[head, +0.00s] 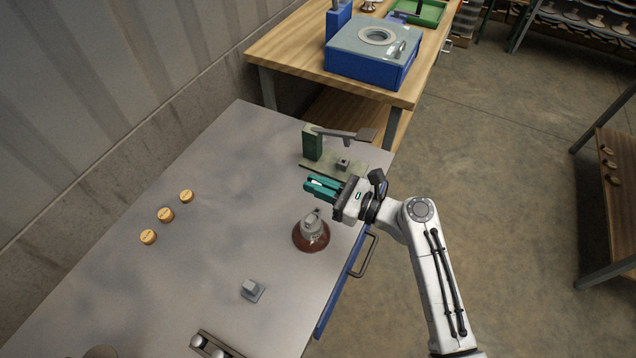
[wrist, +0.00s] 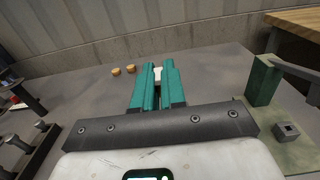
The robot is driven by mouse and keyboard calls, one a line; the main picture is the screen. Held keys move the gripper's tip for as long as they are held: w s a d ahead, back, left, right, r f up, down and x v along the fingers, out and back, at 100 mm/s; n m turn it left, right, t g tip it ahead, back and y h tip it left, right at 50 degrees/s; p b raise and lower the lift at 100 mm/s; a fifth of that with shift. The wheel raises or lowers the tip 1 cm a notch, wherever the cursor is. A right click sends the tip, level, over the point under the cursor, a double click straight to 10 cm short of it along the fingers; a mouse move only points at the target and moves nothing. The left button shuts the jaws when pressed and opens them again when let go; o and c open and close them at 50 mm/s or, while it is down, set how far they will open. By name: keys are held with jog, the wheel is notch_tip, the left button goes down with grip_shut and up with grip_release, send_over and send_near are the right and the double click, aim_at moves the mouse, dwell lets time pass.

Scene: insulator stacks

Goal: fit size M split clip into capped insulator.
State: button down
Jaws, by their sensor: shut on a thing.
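My gripper (head: 322,188) has teal fingers and is above the metal table, between the capped insulator and the green stand. It is shut on a small white piece, which I take to be the split clip (wrist: 158,75); its upper end shows between the fingertips in the wrist view, and the fingers hide the rest. No size mark is readable. The capped insulator (head: 318,243) is a brown disc with a grey metal cap on top, upright near the table's right edge. It is apart from the gripper, below it in the head view.
A green stand (head: 312,142) with a lever arm and base plate is at the table's far right corner. Three round tan pieces (head: 165,214) lie left. A grey block (head: 250,287) and a rail with knobs (head: 212,346) are nearer. The table's middle is clear. A wooden bench (head: 280,52) stands behind.

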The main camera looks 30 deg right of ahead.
jog(key=b, duration=0.3)
send_over(318, 208)
jog(key=shift+f, duration=2.75)
jog(key=shift+s+a, duration=0.2)
jog(key=shift+s, duration=0.2)
jog(key=shift+p, duration=0.55)
jog(key=shift+f+b, duration=1.1)
jog(key=shift+f, duration=0.55)
jog(key=c, duration=1.1)
grip_release()
jog(key=shift+s+f, duration=0.1)
jog(key=shift+f, duration=0.05)
